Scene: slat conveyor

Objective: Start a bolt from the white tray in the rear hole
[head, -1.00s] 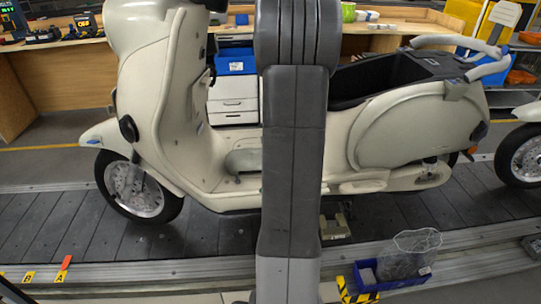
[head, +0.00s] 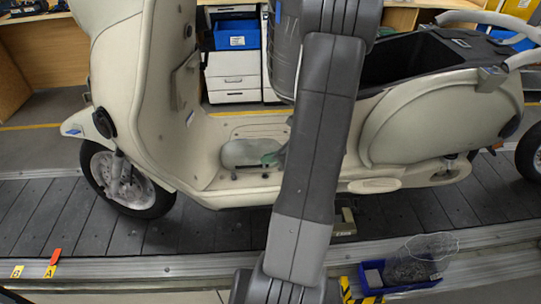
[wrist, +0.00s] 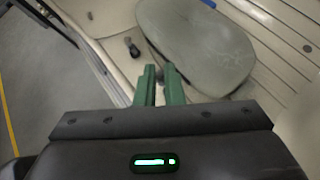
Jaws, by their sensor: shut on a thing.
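In the wrist view the fingers (wrist: 160,78) are close together at the edge of a grey-green oval plate (wrist: 195,45). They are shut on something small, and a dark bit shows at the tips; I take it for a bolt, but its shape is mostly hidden. The plate (head: 247,152) lies on the scooter's floorboard. A dark bolt-like piece (wrist: 132,47) stands beside the plate, apart from the fingers. The rear hole cannot be made out, and I cannot identify the white tray.
The cream scooter (head: 215,135) stands on the dark slat conveyor (head: 50,222). Its front shield rises left of my gripper and the seat body is to the right. A blue bin (head: 405,284) with a clear bag (head: 420,262) sits at the conveyor's front edge.

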